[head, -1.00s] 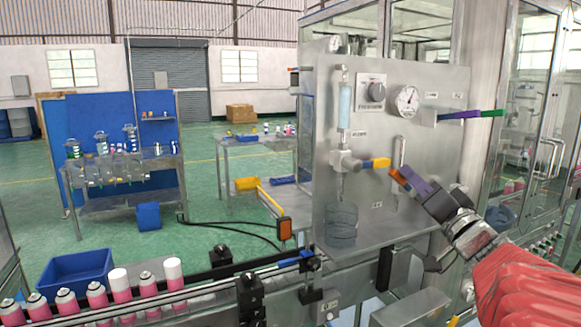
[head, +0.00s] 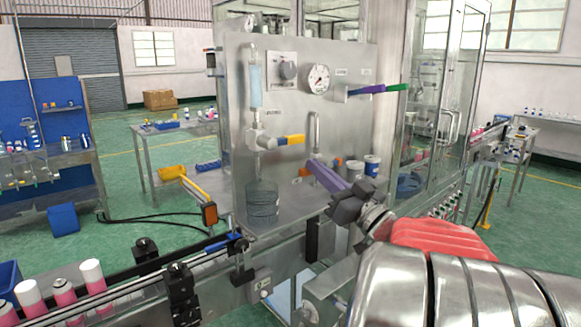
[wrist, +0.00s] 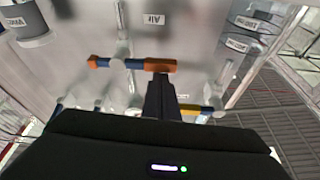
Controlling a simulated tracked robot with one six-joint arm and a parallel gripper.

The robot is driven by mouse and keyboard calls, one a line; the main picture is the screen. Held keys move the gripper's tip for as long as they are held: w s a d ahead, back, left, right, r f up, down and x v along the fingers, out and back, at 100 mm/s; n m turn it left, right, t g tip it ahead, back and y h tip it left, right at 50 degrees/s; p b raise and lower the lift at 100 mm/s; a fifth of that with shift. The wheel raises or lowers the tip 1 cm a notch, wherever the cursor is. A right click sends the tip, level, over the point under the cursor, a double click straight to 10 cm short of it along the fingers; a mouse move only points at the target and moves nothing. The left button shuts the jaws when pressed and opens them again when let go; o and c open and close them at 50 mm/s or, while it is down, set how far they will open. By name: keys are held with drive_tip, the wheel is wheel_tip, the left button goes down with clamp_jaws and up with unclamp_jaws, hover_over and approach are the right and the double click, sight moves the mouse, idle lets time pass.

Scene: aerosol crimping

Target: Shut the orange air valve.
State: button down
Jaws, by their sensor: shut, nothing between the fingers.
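The orange air valve (head: 337,161) is low on the steel panel, below a vertical pipe, and partly hidden behind my gripper in the head view. In the wrist view its handle (wrist: 160,66) lies across the picture, orange with a blue stretch, near the "Air" label. My gripper (head: 312,165) is shut and empty, its fingers looking purple in the head view. In the wrist view the fingertips (wrist: 160,78) are at the handle's right orange end; I cannot tell whether they touch it.
A yellow-and-blue valve (head: 290,140) is left of my fingers, and a purple-and-green handle (head: 378,89) is above right. A pressure gauge (head: 318,78) is on the panel. A conveyor with pink cans (head: 64,292) runs at front left.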

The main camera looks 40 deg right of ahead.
drive_tip(key=shift+f, duration=0.1)
idle(0.4)
drive_tip(key=s, duration=0.9)
drive_tip(key=shift+s+r, duration=0.25)
drive_tip(key=shift+r, duration=0.15)
idle(0.6)
